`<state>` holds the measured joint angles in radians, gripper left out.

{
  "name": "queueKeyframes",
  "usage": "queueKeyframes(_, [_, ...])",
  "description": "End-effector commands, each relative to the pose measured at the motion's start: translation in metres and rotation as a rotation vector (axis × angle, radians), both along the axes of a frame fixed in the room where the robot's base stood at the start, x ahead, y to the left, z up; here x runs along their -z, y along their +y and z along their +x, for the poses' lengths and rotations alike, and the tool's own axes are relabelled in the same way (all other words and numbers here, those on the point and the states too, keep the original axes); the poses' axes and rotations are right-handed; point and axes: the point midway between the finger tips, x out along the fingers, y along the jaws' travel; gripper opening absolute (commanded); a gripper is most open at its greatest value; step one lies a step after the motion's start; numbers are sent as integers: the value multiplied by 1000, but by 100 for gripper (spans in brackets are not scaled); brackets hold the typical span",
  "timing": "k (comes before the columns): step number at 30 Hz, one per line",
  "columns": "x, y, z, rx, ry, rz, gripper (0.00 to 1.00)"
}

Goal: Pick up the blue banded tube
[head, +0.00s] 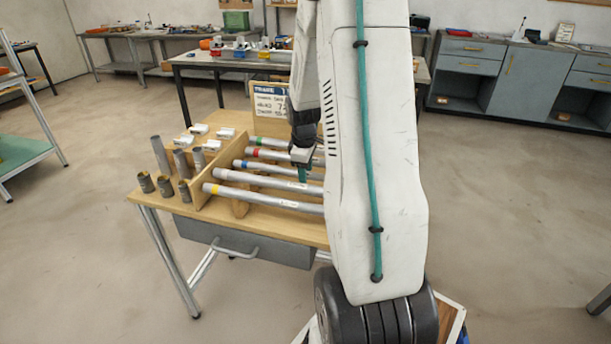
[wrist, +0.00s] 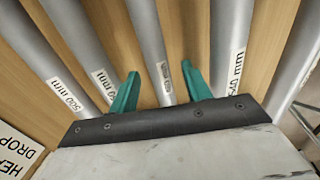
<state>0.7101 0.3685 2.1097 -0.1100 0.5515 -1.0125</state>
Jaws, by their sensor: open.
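The blue banded tube (head: 263,168) is a grey tube lying on a wooden rack in the head view, its blue band near the left end. It lies between the red banded tube (head: 275,154) and a tube with a pale pinkish band (head: 265,182). My gripper (head: 302,174) is open, its green fingertips low over the rack near the right part of the blue banded tube. In the wrist view my gripper (wrist: 160,72) has one grey labelled tube (wrist: 149,40) between its two spread fingers. No coloured band shows there, so I cannot tell which tube it is.
Neighbouring tubes lie close on both sides of the fingers. A yellow banded tube (head: 260,198) is nearest the front, a green banded one (head: 270,142) farther back. Short upright tubes (head: 160,154) stand at left. A sign (head: 270,100) stands behind. My arm hides the rack's right end.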

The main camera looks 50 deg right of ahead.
Motion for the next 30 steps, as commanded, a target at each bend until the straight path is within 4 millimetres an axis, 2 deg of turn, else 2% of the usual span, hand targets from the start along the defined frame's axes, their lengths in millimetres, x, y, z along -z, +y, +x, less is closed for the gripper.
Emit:
queueKeyframes(6, [1,0,0,0,0,0,48])
queueKeyframes(11, [0,0,0,0,0,0,4])
queueKeyframes(12, [0,0,0,0,0,0,0])
queueKeyframes(22, [-6,-1,0,1,-2,-2,0])
queueKeyframes(26, [-25,-1,1,1,-4,-4,0])
queueKeyframes(30, [-55,-1,1,1,-4,-5,0])
